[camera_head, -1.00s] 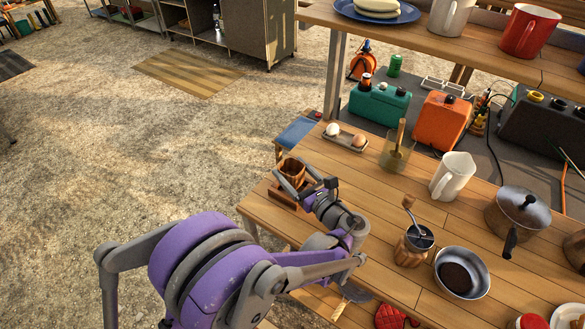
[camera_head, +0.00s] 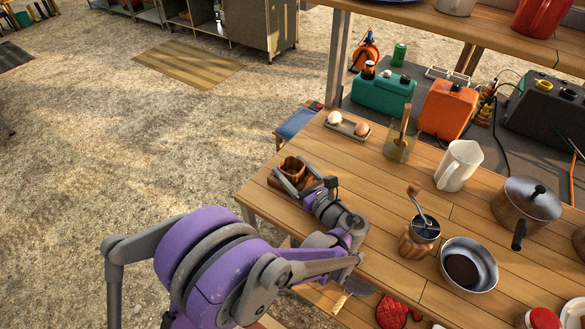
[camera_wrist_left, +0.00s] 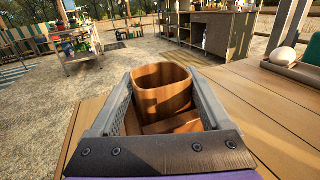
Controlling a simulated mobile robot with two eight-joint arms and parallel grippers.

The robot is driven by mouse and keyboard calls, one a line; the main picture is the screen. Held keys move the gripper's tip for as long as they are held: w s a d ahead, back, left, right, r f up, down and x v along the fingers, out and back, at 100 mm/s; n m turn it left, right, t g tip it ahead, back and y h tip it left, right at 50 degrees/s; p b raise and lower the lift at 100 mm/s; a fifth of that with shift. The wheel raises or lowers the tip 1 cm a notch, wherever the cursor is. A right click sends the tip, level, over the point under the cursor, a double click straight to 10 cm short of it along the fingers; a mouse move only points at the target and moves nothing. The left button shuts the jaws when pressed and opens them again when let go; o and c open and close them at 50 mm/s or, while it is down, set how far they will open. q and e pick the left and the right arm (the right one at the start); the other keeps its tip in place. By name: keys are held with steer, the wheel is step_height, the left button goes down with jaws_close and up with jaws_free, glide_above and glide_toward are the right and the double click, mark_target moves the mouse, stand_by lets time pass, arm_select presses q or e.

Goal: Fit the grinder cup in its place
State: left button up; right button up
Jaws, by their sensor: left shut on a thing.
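The grinder cup (camera_head: 293,168) is a small brown wooden cup near the table's left corner. My left gripper (camera_head: 293,178) is shut on it, with one finger on each side. In the left wrist view the cup (camera_wrist_left: 163,92) stands between the two grey fingers, upright or nearly so, with its open top showing. A wooden piece lies below and around the cup's base; whether the cup touches it is hidden. The coffee grinder (camera_head: 420,230), with a wooden body, metal top and crank, stands on the table to the right of my left arm. My right gripper is not in view.
An egg tray (camera_head: 347,127) and a glass jar with a wooden tool (camera_head: 399,146) stand behind. A white pitcher (camera_head: 459,165), a metal pot (camera_head: 526,205) and a steel bowl (camera_head: 468,265) stand to the right.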

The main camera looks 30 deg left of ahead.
arm_select(q)
steer(key=o, duration=1.2)
steer(key=shift+o, duration=0.2)
steer(key=shift+d, duration=0.1)
steer(key=v, duration=1)
steer(key=shift+s+d, duration=0.15)
steer(key=shift+d, duration=0.15)
